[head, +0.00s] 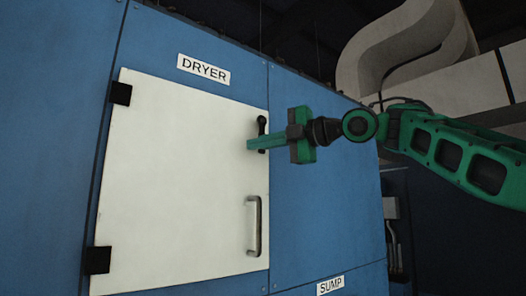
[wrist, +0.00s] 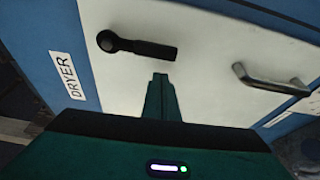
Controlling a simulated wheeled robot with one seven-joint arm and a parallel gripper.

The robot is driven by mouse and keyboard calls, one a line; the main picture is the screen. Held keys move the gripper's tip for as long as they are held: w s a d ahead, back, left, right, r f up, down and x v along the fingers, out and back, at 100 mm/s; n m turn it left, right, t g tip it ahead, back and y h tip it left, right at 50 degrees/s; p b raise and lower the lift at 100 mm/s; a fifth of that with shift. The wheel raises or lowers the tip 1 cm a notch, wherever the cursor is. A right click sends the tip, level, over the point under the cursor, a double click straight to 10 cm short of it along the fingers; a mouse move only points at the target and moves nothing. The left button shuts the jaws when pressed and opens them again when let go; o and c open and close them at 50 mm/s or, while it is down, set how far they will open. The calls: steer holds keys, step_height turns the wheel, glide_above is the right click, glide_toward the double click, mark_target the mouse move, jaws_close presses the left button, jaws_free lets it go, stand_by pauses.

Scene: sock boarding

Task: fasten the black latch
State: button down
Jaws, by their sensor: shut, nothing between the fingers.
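The black latch (head: 262,125) is near the upper right edge of the white dryer door (head: 180,190). Its round end is at the top and its lever points down, partly hidden behind my gripper in the head view. The wrist view shows the whole latch (wrist: 137,46), lying lengthwise with its lever toward the door handle. My gripper (head: 250,144) is shut and empty, with its fingertips in front of the door beside the lever. In the wrist view the fingertips (wrist: 160,78) show just below the lever; I cannot tell whether they touch it. The door looks closed.
A metal door handle (head: 255,226) stands out below the latch, and also shows in the wrist view (wrist: 270,82). Black hinges (head: 120,93) are on the door's left side. The blue cabinet (head: 320,220) carries DRYER (head: 203,69) and SUMP (head: 330,285) labels. A pale duct (head: 410,45) is behind my arm.

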steer(key=s+v, duration=0.1)
steer(key=v, duration=0.8)
steer(key=shift+s+a, duration=0.2)
steer(key=shift+s, duration=0.1)
steer(key=shift+f, duration=0.15)
steer(key=w+d+f+m+t+h, duration=0.35)
steer(key=w+d+f+m, duration=0.25)
steer(key=d+f+m, duration=0.2)
steer(key=s+d+f+m+g+h, duration=0.2)
steer(key=d+f+m+h, duration=0.45)
steer(key=f, duration=0.65)
steer(key=s+d+f+m+g+h, duration=0.1)
steer(key=s+d+f+m+h, duration=0.15)
steer(key=d+f+m, duration=0.8)
steer(key=s+d+f+m+g+h, duration=0.1)
steer(key=s+d+f+m+g, duration=0.1)
steer(key=s+d+f, duration=0.5)
steer(key=s+d+f+m+g+h, duration=0.1)
steer(key=s+f+m+g, duration=0.15)
steer(key=s+f, duration=0.65)
steer(key=s+d+f+m+g, duration=0.1)
steer(key=s+f+m+g, duration=0.4)
steer(key=s+f, duration=1)
steer(key=shift+s+f+m, duration=0.3)
steer(key=shift+s+m, duration=0.25)
steer(key=shift+m, duration=0.4)
